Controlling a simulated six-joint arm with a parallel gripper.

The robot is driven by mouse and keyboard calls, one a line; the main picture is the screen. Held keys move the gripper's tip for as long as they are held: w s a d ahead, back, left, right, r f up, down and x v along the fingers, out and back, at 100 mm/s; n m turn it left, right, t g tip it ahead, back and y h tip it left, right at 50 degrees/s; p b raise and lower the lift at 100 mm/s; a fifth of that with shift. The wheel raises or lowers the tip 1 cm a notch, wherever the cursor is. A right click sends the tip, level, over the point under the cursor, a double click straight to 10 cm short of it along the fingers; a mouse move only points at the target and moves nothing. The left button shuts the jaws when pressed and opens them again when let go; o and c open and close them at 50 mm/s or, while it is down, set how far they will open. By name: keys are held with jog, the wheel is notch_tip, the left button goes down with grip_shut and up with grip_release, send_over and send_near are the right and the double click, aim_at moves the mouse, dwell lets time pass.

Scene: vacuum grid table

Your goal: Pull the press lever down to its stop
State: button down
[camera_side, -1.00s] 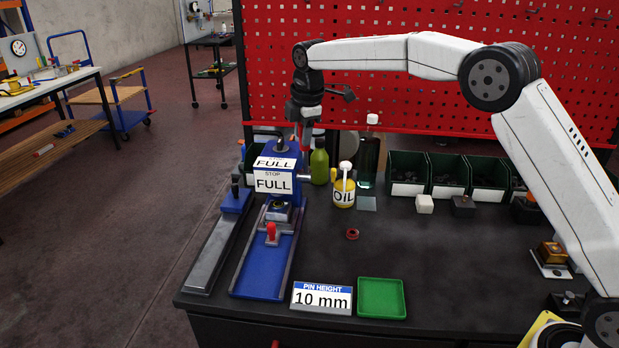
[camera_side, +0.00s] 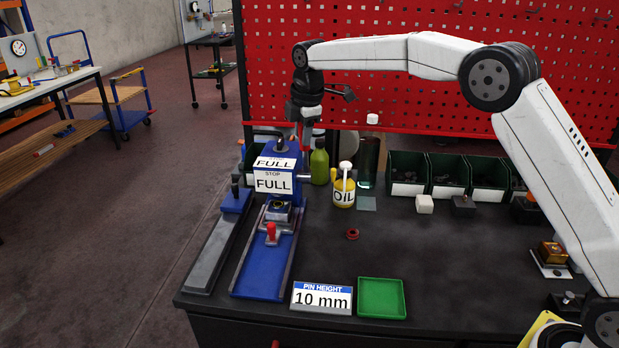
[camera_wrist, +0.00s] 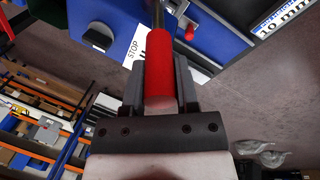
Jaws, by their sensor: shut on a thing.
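My gripper (camera_side: 306,126) is above and just behind the press's right side. In the wrist view, my gripper (camera_wrist: 159,88) is shut on the red grip of the press lever (camera_wrist: 159,72), with a jaw on each side of it. The lever's dark rod runs from the grip toward the press. In the side view, the grip is mostly hidden by the jaws. The lever appears raised, with its grip above the press body.
The yellow oil can (camera_side: 343,192) and a green bottle (camera_side: 319,162) stand close to the press's right. Dark green bins (camera_side: 408,190) line the back. A red pegboard (camera_side: 400,100) rises behind. A green tray (camera_side: 381,298) is at the front; the middle of the table is mostly clear.

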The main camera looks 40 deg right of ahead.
jog(key=shift+s+a, duration=0.15)
jog(key=s+a+f+t+h, duration=0.3)
jog(key=f+t+h, duration=0.1)
jog(key=f+t, duration=0.1)
jog(key=s+a+f+n+t+h, duration=0.1)
jog(key=s+a+f+t+h, duration=0.3)
jog(key=f, duration=0.3)
jog(key=shift+t+h, duration=0.4)
dwell(1.3)
jog(key=shift+a, duration=0.1)
jog(key=shift+c, duration=1.8)
grip_release()
jog(key=shift+s, duration=0.1)
